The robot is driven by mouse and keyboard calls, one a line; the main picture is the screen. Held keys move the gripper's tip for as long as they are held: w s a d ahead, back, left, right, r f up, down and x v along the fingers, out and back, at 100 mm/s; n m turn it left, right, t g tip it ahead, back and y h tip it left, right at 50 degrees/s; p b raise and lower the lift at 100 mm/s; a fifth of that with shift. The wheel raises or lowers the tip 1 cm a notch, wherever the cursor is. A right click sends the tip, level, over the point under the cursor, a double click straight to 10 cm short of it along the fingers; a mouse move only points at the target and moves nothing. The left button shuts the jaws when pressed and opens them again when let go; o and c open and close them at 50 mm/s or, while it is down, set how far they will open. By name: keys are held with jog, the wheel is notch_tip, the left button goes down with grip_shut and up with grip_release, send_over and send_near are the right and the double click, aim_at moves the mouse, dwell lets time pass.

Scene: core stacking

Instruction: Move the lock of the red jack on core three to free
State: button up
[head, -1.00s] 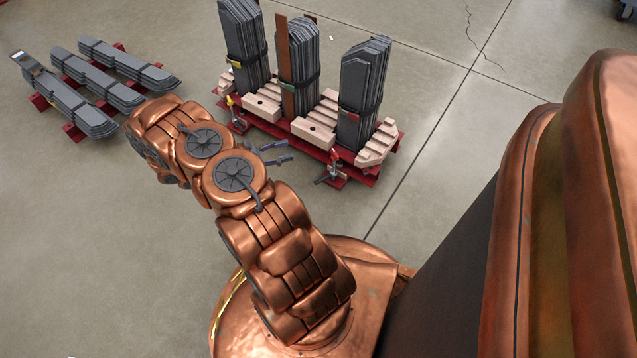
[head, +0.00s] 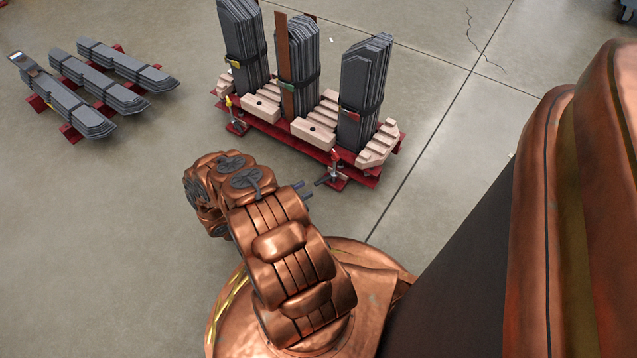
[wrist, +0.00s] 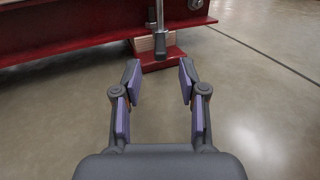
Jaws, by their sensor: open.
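The red jack (head: 334,166) stands at the front right of the red base frame, before the rightmost upright core stack (head: 362,95); which core is number three is not legible. The jack's lock is too small to read. My gripper (head: 304,190) is just left of and nearer than the jack in the head view. In the wrist view my gripper (wrist: 160,82) is open and empty, its two purple-padded fingers apart. A vertical metal rod with a dark end (wrist: 160,42) stands ahead, between and beyond the fingertips, before a red foot; it seems part of the jack.
A yellow-topped jack (head: 232,114) stands at the frame's left end. Two more upright core stacks (head: 300,70) and stepped wooden blocks (head: 377,145) sit on the red base frame (head: 265,127). Several grey stacks (head: 112,66) lie at the left. The floor in front is clear.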

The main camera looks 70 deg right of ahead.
aim_at(315, 184)
jog(key=shift+x, duration=3.55)
grip_shut()
